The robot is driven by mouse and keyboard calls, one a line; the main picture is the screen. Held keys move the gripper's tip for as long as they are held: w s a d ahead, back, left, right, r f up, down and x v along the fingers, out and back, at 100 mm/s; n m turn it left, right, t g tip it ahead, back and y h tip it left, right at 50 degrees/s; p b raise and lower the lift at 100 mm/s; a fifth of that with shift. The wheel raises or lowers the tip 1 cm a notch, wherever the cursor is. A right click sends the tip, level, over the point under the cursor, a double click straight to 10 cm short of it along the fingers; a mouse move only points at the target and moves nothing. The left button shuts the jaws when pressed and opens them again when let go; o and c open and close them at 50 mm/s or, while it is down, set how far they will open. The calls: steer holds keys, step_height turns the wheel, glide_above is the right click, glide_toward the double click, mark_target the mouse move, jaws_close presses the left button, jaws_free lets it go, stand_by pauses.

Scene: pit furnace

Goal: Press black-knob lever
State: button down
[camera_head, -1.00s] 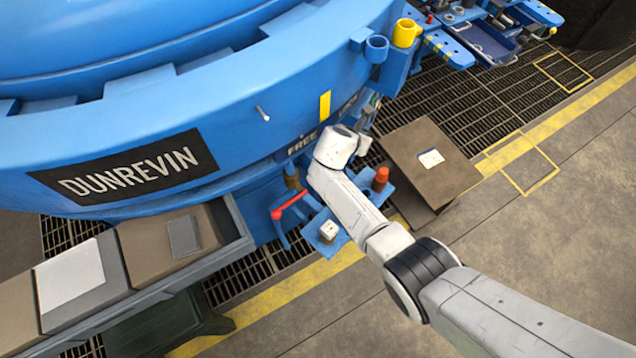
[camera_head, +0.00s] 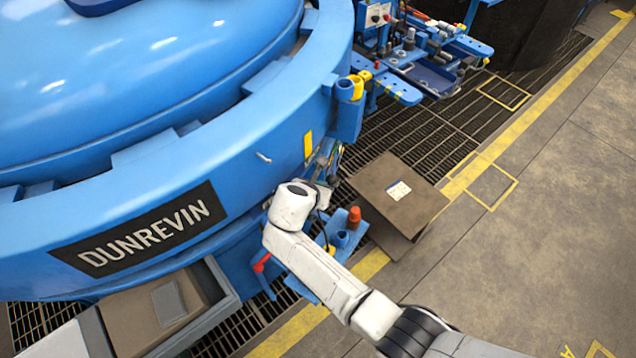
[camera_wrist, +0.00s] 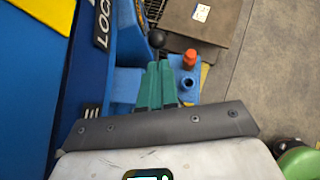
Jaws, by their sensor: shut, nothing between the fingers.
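The black knob (camera_wrist: 156,38) shows in the wrist view, just beyond my fingertips, beside the blue machine. Its lever shaft is mostly hidden behind my fingers. My gripper (camera_wrist: 159,66) has green fingers close together with nothing between them, pointing at the knob. I cannot tell whether they touch it. In the head view my white arm reaches to the blue furnace's side (camera_head: 130,240), and its wrist hides the knob area there.
A red-handled lever (camera_head: 262,262) is left of my arm. An orange-red cylinder (camera_head: 354,215) stands on a blue bracket to the right; it shows in the wrist view (camera_wrist: 190,57) too. A brown box (camera_head: 400,190) lies right. Open floor is at far right.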

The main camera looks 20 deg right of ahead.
steer(key=shift+s+a+r, duration=0.25)
steer(key=shift+r, duration=0.4)
steer(key=shift+s+a+r, duration=0.25)
steer(key=shift+r, duration=0.4)
steer(key=s+d+f+m+g+y+b, duration=0.1)
steer(key=s+d+f+m+g+y, duration=0.1)
steer(key=s+m, duration=0.6)
steer(key=s+d+f+m+g+y, duration=0.15)
steer(key=s+m, duration=0.35)
steer(key=s, duration=0.5)
steer(key=s+d+f+m+g+y+b, duration=0.1)
steer(key=s+d+m+y, duration=0.15)
steer(key=s+m, duration=0.5)
steer(key=s+r+m+y, duration=0.1)
steer(key=s+r+m, duration=0.2)
steer(key=s+m, duration=0.4)
steer(key=s+g, duration=0.1)
steer(key=s, duration=0.3)
steer(key=shift+d+r, duration=0.2)
steer(key=shift+r, duration=0.2)
steer(key=shift+d, duration=0.1)
